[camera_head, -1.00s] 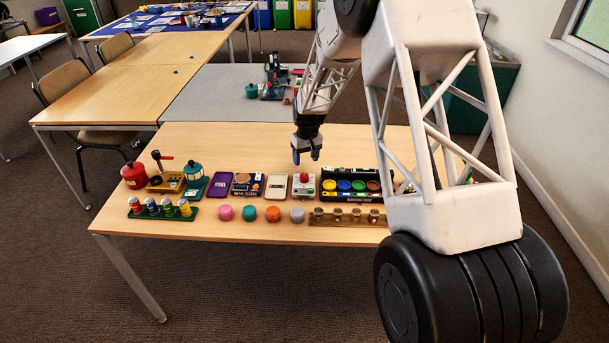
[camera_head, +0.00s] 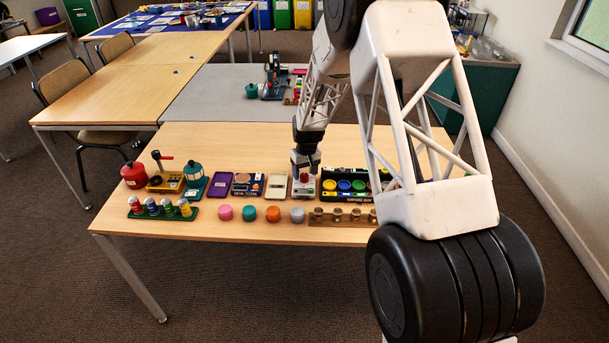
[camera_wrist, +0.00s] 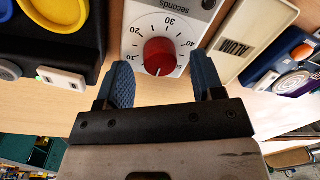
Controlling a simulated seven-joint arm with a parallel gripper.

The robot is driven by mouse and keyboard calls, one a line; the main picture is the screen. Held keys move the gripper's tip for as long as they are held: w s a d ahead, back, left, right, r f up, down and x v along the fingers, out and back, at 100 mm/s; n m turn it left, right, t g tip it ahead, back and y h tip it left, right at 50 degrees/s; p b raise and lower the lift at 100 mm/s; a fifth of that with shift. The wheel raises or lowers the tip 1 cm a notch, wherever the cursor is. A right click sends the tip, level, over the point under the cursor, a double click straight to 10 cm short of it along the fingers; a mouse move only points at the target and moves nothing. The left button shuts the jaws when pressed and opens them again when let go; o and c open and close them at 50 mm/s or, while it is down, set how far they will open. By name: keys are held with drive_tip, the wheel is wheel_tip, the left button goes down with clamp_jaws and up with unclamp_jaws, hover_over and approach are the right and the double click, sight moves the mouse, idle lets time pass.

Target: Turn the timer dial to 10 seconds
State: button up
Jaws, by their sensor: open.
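The timer (camera_wrist: 135,17) is a white box with a red round dial (camera_wrist: 160,54). In the wrist view its scale shows 10, 20, 30 and 40, with "seconds" above. A pale mark on the dial points to the bottom of the picture, away from the 10 at the left. My gripper (camera_wrist: 162,75) is open, with one blue finger on each side of the dial's near edge; I see no contact. In the head view my gripper (camera_head: 305,160) is right above the timer (camera_head: 303,189), and the red dial shows just under the fingers.
A black tray with coloured round dishes (camera_head: 346,196) stands close on the timer's right in the head view. A cream box (camera_head: 277,187) stands close on its left. Several coloured knobs (camera_head: 249,213) and a wooden rack (camera_head: 340,217) lie in front.

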drive_tip(key=shift+f, duration=0.75)
drive_tip(key=c, duration=0.9)
drive_tip(key=shift+c, duration=0.2)
drive_tip(key=shift+a+r+m, duration=0.1)
drive_tip(key=shift+m, duration=0.3)
drive_tip(key=m, duration=1.1)
drive_tip(key=shift+t, duration=0.3)
